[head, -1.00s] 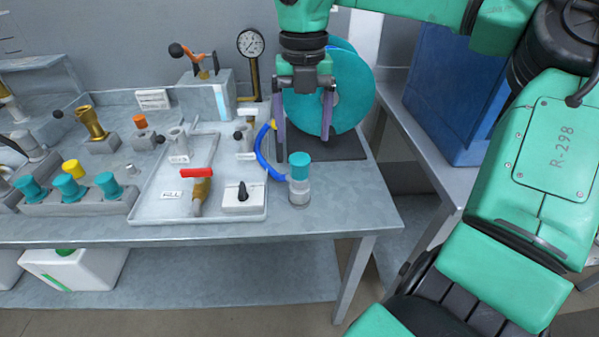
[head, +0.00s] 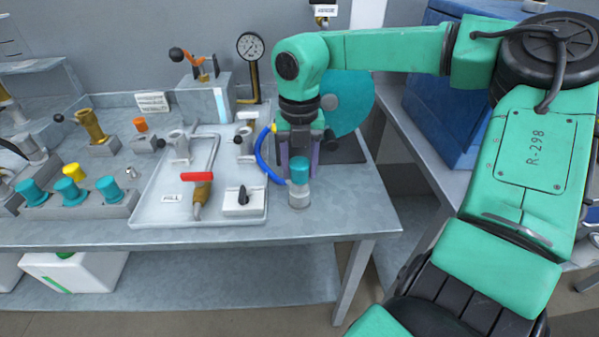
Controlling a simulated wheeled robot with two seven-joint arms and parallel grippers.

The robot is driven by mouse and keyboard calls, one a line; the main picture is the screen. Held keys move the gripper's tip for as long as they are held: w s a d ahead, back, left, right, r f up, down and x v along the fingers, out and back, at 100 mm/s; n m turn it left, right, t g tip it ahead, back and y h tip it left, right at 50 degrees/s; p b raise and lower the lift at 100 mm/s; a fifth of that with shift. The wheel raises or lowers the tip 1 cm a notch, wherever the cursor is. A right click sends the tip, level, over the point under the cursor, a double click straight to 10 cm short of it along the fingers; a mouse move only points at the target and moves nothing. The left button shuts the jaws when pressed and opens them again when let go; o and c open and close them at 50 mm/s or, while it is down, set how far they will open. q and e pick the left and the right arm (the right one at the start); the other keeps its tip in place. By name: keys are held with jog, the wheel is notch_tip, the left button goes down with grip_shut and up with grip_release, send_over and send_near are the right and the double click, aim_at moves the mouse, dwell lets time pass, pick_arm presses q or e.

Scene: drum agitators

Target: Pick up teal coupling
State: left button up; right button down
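A teal coupling (head: 299,171) stands upright on a clear and grey base near the right front edge of the metal table. My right gripper (head: 300,165) points down just behind or over it. Its two purple fingers are spread, one showing on each side of the coupling, with small gaps visible. I cannot tell whether the fingers are level with the coupling or behind it. More teal couplings (head: 70,190) sit in a grey rack at the left, with a yellow one (head: 73,172) among them. My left gripper is not in view.
A blue hose (head: 263,160) curves just left of the coupling. A tray (head: 152,213) holds a red-handled valve (head: 197,178) and a black-knobbed box (head: 244,202). A teal disc (head: 352,100) stands behind my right gripper. The table's front right corner is clear.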

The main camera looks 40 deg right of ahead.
jog(key=shift+r, duration=0.1)
notch_tip(320, 180, up, 20)
jog(key=p, duration=0.1)
dwell(0.4)
